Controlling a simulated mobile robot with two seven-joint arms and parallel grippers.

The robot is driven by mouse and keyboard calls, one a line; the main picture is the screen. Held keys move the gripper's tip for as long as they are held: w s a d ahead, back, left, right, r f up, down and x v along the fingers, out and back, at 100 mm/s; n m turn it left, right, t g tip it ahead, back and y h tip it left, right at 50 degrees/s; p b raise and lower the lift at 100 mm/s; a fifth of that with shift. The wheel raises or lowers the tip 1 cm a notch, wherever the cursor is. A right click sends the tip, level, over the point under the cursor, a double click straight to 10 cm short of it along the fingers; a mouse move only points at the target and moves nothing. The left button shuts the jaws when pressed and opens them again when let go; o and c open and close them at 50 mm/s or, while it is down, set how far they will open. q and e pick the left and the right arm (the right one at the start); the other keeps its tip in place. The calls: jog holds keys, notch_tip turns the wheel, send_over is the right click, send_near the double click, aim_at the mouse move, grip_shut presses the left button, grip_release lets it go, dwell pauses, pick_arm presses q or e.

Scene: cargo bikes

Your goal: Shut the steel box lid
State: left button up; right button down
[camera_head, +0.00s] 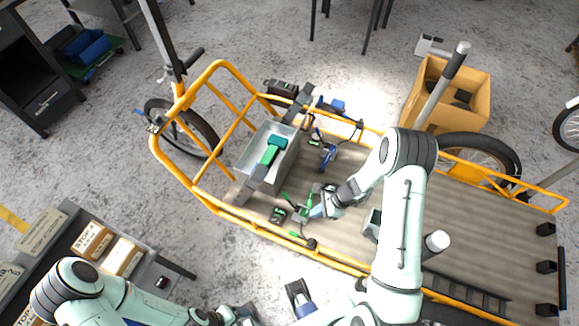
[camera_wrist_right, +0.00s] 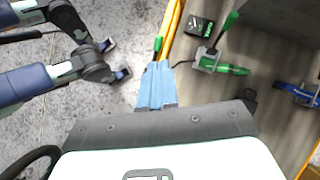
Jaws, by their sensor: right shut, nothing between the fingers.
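The steel box (camera_head: 240,168) stands on the cargo bike's bed at its left end, with its top open. A green tool (camera_head: 270,150) shows inside. I cannot clearly make out the lid; a dark grey piece (camera_head: 298,104) stands by the box's far right corner. My right gripper (camera_head: 316,212) is right of and nearer than the box, apart from it, over the bed's near edge. Its blue fingers are together and empty in the right wrist view (camera_wrist_right: 157,88).
The yellow rail (camera_head: 222,75) rings the bed. Loose green tools (camera_wrist_right: 222,62) and a dark battery-like block (camera_head: 278,214) lie near my right gripper. A blue clamp (camera_head: 328,157) lies right of the box. A cardboard box (camera_head: 478,88) stands beyond the bike; a shelf with cartons (camera_head: 92,240) is at left.

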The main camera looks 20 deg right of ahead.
jog(key=w+d+r+m+t+b, duration=0.1)
jog(key=w+d+r+m+t, duration=0.55)
jog(key=w, duration=0.45)
jog(key=w+a+f+n, duration=0.1)
jog(key=w+a+f, duration=0.2)
jog(key=w+a, duration=0.4)
jog(key=shift+w+a+f+g+y, duration=0.15)
jog(key=shift+w+f+g+y, duration=0.25)
jog(key=shift+w, duration=0.75)
